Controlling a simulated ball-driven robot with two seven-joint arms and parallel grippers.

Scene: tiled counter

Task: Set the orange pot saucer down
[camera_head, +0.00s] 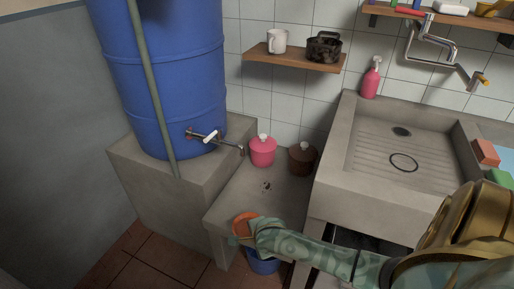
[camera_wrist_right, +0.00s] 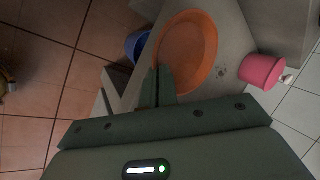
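The orange pot saucer (camera_head: 241,223) is at the front left edge of the low concrete ledge (camera_head: 280,196). It is a shallow round dish, and its inside shows in the right wrist view (camera_wrist_right: 190,52). My right gripper (camera_head: 255,230) reaches in from the right. Its two green fingers (camera_wrist_right: 158,84) are close together at the saucer's rim, and the rim appears pinched between them. I cannot tell whether the saucer touches the ledge or hangs just above it. My left gripper is not in view.
A blue bucket (camera_head: 263,265) is below the front edge. The ledge's middle is clear apart from small dark bits (camera_head: 266,186).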

